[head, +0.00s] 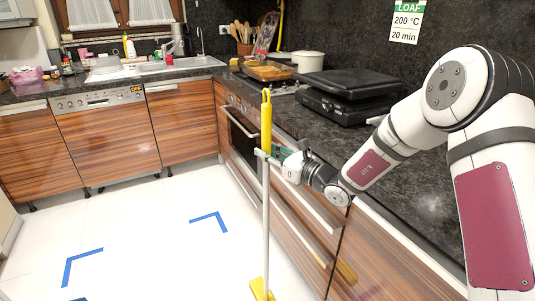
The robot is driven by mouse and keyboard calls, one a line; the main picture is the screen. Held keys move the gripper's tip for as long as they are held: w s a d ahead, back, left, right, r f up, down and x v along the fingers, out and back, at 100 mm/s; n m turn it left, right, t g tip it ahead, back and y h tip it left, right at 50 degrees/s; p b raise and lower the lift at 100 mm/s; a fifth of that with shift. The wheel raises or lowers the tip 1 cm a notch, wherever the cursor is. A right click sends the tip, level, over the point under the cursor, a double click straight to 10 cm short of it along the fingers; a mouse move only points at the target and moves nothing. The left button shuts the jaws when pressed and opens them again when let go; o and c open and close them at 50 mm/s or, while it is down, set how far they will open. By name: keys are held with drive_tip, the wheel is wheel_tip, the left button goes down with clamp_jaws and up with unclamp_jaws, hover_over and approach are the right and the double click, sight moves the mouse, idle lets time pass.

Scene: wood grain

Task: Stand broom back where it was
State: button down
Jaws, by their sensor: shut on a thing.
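The broom (266,205) stands roughly upright in the head view, with a yellow grip at its top, a pale grey pole and a yellow foot at the bottom edge of the picture. My gripper (268,156) is shut on the pole just below the yellow grip, reaching in from the right. The broom is in front of the oven and drawers. The lower end of the broom is partly cut off by the picture edge, so I cannot tell whether it touches the floor.
Blue corner marks (209,219) and (82,264) are taped on the white floor to the left. Wooden cabinets (106,145) line the back. The dark counter (400,165) on the right holds a black grill (347,92) and pots. The floor's middle is clear.

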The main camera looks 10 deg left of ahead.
sight(267, 172)
drive_tip(key=shift+r, duration=0.15)
drive_tip(key=shift+f+b, duration=1.4)
drive_tip(key=shift+f, duration=1.55)
drive_tip(key=shift+f+b, duration=0.3)
drive_tip(key=shift+f, duration=0.25)
unclamp_jaws()
drive_tip(key=shift+d+f, duration=0.1)
drive_tip(key=shift+f, duration=0.05)
